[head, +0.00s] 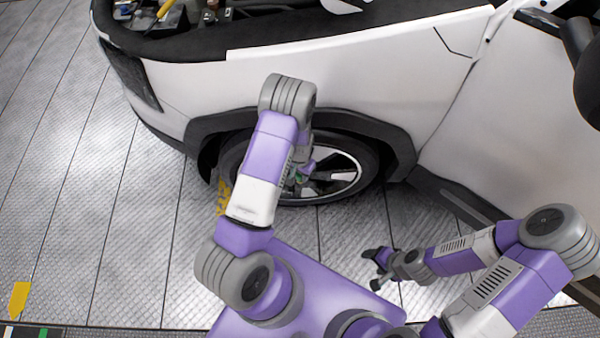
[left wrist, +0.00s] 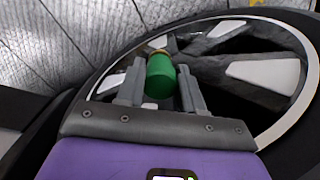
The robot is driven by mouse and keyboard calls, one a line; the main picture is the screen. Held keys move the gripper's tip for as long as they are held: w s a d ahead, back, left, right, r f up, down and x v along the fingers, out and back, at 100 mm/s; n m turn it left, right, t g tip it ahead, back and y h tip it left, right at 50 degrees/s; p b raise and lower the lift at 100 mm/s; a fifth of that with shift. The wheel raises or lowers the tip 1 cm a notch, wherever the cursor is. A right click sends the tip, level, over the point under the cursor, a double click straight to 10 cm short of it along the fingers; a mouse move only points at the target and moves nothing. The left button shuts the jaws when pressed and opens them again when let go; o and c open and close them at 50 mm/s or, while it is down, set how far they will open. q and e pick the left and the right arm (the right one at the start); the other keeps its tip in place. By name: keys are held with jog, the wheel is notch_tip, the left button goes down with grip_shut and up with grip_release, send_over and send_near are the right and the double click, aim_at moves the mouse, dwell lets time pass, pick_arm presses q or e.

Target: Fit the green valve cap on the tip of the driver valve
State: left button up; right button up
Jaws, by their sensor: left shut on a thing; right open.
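The green valve cap (left wrist: 160,76) is between the two fingers of my left gripper (left wrist: 160,85) in the left wrist view, and the gripper is shut on it. A brownish ring shows at the cap's far end; I cannot tell whether it belongs to the cap or the valve. In the head view my left gripper (head: 299,176) is in front of the wheel (head: 335,172), partly hidden by my arm, with a bit of green showing. The driver valve cannot be made out clearly. My right gripper (head: 377,270) is open and empty, low and to the right, away from the wheel.
The white car (head: 350,75) stands across the back, its hood open over the engine bay (head: 185,18). The black wheel arch (head: 395,135) surrounds the wheel. A yellow marking (head: 223,197) lies beside the tire. A yellow object (head: 19,298) is at lower left.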

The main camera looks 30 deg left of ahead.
pick_arm(q)
jog(key=shift+f, duration=0.3)
jog(key=o, duration=1.1)
notch_tip(320, 180, up, 8)
jog(key=p, duration=0.2)
jog(key=shift+f+p, duration=0.2)
jog(key=shift+p, duration=0.1)
jog(key=shift+c, duration=0.2)
